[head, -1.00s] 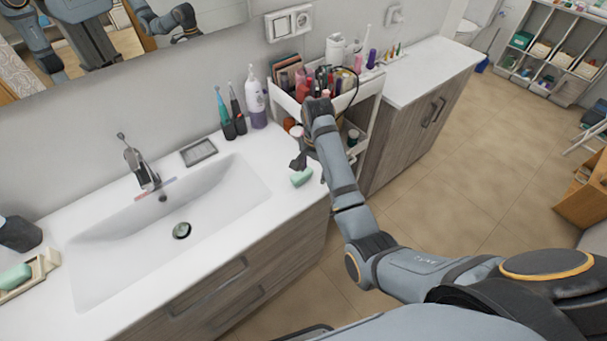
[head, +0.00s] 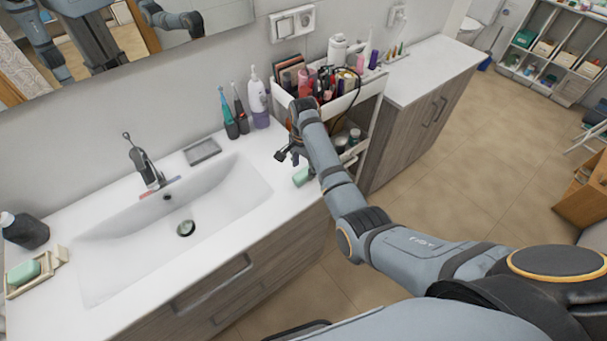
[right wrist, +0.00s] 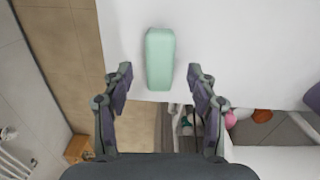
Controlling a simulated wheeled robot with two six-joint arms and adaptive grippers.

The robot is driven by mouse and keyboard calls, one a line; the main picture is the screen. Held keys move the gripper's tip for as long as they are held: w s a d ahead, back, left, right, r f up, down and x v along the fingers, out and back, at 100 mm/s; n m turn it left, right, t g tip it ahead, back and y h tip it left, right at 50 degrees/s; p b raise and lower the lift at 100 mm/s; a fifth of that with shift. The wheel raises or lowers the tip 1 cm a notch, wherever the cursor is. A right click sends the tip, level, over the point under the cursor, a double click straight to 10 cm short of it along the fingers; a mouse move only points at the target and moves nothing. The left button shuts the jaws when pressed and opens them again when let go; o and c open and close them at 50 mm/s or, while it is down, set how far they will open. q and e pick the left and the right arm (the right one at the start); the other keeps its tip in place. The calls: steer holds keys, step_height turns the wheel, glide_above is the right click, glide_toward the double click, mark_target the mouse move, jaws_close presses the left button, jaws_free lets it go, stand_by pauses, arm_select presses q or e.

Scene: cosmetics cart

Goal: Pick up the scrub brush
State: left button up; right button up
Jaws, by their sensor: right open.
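A light green, rounded block that looks like the scrub brush (head: 302,177) lies on the white counter near its front edge, right of the sink. Its bristles cannot be seen. My right gripper (head: 287,156) is over the counter beside it, and my arm partly covers the block in the head view. In the right wrist view the green block (right wrist: 160,58) lies lengthwise, centred between and beyond the fingers. My right gripper (right wrist: 160,88) is open and empty, with a finger to each side. My left gripper is not in view.
A white cart (head: 365,98) crowded with cosmetics stands just right of the counter. A pump bottle (head: 257,102) and toothbrushes (head: 235,115) stand at the back. The sink (head: 150,235) is empty. Another green bar lies in a soap dish (head: 58,258) at the left.

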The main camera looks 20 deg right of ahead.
mark_target(304, 172)
step_height(304, 172, down, 3)
steer(key=shift+f, duration=0.2)
jaws_close()
stand_by(0.3)
steer(key=shift+w+r+p, duration=0.1)
steer(key=shift+r+p, duration=0.1)
steer(key=shift+p, duration=0.1)
